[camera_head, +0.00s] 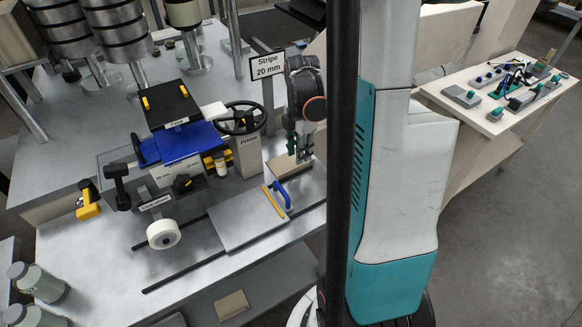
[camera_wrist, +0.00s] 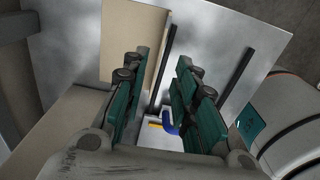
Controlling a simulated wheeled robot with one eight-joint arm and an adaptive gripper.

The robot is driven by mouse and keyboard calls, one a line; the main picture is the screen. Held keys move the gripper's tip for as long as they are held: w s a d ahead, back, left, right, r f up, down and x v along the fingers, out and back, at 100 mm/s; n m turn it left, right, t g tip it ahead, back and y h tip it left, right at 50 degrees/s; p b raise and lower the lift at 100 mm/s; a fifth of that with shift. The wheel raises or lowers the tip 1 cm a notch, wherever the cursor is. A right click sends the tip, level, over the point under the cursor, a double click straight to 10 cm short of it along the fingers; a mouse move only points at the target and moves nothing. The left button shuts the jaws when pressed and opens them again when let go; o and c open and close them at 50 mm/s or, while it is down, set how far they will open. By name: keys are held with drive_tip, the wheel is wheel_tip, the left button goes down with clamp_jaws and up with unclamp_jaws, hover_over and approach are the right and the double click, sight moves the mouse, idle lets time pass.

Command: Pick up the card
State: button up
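A flat tan card (camera_head: 289,173) lies on the grey machine table by its right end, partly behind my gripper. In the wrist view the likely same tan card (camera_wrist: 128,40) shows at upper left, beyond the left finger. My gripper (camera_head: 303,158) points down just above the card in the head view. In the wrist view my gripper (camera_wrist: 160,66) has its two teal fingers apart, with nothing between them. I cannot tell whether a fingertip touches the card. Another tan card-like piece (camera_head: 231,305) lies lower down, in front of the table.
A light plate (camera_head: 240,215) with a blue handle (camera_head: 281,194) and a yellow strip (camera_head: 274,202) sits left of the card. Black rails (camera_head: 190,268) run along the table. A "Stripe 20 mm" sign (camera_head: 267,66) and a handwheel (camera_head: 242,118) stand close to my gripper.

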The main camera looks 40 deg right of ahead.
sight(290, 161)
drive_tip(key=shift+w+a+f+b, duration=0.15)
drive_tip(key=shift+f+b, duration=0.55)
drive_tip(key=shift+f, duration=0.8)
drive_tip(key=shift+a+f+b, duration=0.1)
drive_tip(key=shift+f+b, duration=0.55)
drive_tip(key=shift+f, duration=0.85)
drive_tip(key=shift+c, duration=0.3)
clamp_jaws()
